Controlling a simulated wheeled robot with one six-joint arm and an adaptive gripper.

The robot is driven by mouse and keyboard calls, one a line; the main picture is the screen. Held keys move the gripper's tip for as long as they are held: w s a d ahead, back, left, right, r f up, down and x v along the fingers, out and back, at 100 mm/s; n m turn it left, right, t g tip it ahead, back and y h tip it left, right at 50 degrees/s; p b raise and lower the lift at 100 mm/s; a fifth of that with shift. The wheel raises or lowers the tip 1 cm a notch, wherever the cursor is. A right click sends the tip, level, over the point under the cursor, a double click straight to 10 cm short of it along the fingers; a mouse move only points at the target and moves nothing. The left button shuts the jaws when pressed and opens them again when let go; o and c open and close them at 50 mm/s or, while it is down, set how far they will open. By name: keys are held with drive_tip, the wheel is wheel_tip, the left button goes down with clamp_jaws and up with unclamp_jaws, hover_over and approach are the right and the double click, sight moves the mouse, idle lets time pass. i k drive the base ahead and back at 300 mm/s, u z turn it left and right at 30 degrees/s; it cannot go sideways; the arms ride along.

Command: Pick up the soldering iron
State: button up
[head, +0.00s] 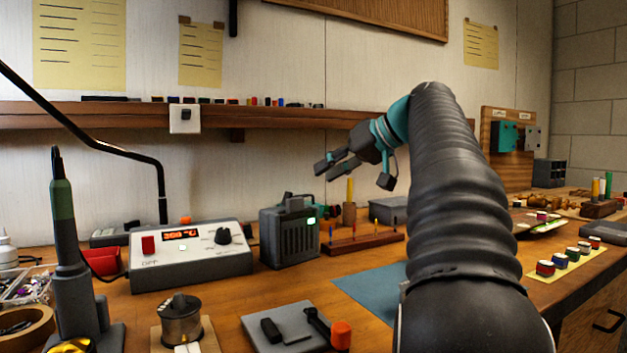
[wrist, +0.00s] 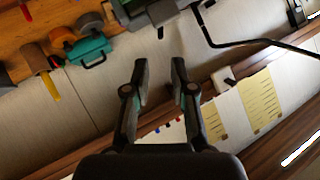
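What looks like the soldering iron (head: 63,215) stands upright at the far left in the head view, with a dark top, a green band and a grey lower body. Its lower part meets a dark grey stand (head: 98,332); where one ends and the other begins is hard to tell. My gripper (head: 355,174) is raised above the back of the bench, well to the right of the iron. It is open and empty. In the wrist view its two fingers (wrist: 160,80) are apart with nothing between them, and the iron does not show there.
A white station with a red display (head: 190,256) and a grey ribbed box (head: 290,236) stand between iron and gripper. A small metal pot (head: 181,322) and a grey tray (head: 284,328) are in front. A black bent rod (head: 100,146) crosses above the iron. A shelf (head: 140,114) runs behind.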

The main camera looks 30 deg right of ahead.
sight(65, 238)
drive_tip(key=k, duration=1)
